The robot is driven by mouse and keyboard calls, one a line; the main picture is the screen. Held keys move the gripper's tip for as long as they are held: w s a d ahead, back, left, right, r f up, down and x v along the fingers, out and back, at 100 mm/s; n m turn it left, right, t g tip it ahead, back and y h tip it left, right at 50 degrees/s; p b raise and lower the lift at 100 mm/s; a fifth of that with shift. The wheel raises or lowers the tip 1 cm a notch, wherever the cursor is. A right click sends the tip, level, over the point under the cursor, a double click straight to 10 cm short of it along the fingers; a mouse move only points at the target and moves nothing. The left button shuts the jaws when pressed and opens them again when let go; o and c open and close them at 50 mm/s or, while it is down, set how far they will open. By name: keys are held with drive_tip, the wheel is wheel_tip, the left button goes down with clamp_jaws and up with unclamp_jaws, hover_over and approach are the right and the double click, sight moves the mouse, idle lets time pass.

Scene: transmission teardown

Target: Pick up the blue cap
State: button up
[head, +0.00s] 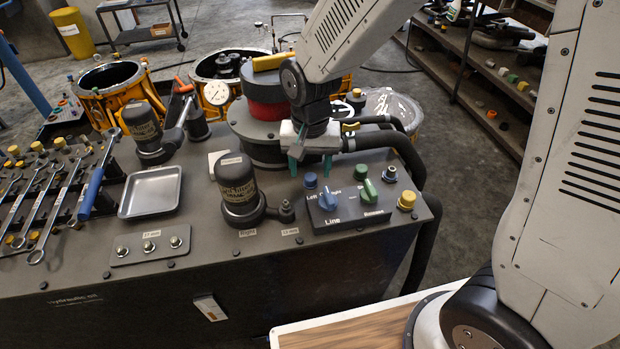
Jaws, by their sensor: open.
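A small blue cap (310,180) stands on the grey bench top, just behind the left end of the control box. My gripper (310,168) points down above it, with its two teal fingers apart. The cap shows just below and between the fingertips. I cannot tell how much height separates them. Nothing shows between the fingers.
The control box (348,216) with blue and green knobs stands in front. A dark blue cap (390,174) and a yellow cap (407,200) are to the right. A black cylinder (238,188) stands left, a red-banded drum (262,108) behind. A metal tray (151,212) is farther left.

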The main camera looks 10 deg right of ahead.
wheel_tip(320, 180, down, 2)
drive_tip(key=shift+f, duration=0.1)
drive_tip(key=c, duration=1)
drive_tip(key=shift+c, duration=0.2)
